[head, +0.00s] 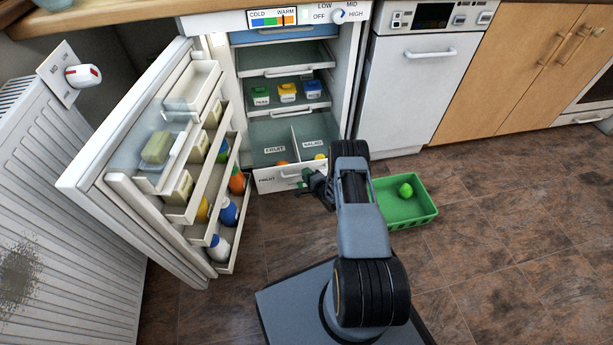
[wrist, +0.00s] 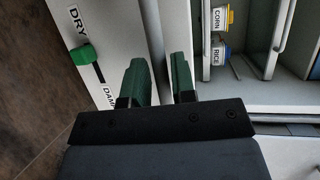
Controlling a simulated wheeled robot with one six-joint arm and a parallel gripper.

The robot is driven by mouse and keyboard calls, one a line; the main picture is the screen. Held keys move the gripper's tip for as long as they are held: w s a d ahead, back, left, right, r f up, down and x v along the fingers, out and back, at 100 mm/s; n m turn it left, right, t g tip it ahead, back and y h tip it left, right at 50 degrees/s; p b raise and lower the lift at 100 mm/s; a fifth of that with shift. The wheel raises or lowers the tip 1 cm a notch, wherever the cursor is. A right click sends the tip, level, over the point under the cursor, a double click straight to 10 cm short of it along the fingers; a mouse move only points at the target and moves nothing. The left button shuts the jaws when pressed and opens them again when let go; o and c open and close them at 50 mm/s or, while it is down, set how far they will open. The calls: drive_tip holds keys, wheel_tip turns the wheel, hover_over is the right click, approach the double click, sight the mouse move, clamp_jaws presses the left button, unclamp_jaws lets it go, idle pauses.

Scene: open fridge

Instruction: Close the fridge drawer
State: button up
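The bottom fridge drawer (head: 268,187) is pulled out. It is divided into parts labelled FRUIT and SALAD, with orange and yellow produce partly visible near its front. A pale handle (head: 290,175) shows on its front. My gripper (head: 316,184) is at the right end of the drawer front, and my arm hides that corner. In the wrist view, the two green fingers of my gripper (wrist: 160,78) are apart, with a grey-white edge running between them. I cannot tell if they touch it. A white panel beside them carries a DRY–DAMP slider with a green knob (wrist: 83,54).
The open fridge door (head: 110,199), its racks holding bottles, stands left. Tubs (head: 287,92) sit in a compartment above the drawer. A green crate (head: 425,211) with a green fruit (head: 405,190) is on the floor, right of my arm. A radiator (head: 65,210) is far left. Floor farther right is clear.

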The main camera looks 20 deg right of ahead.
drive_tip(key=shift+w+a, duration=0.1)
drive_tip(key=shift+w, duration=0.4)
drive_tip(key=shift+c, duration=0.2)
clamp_jaws()
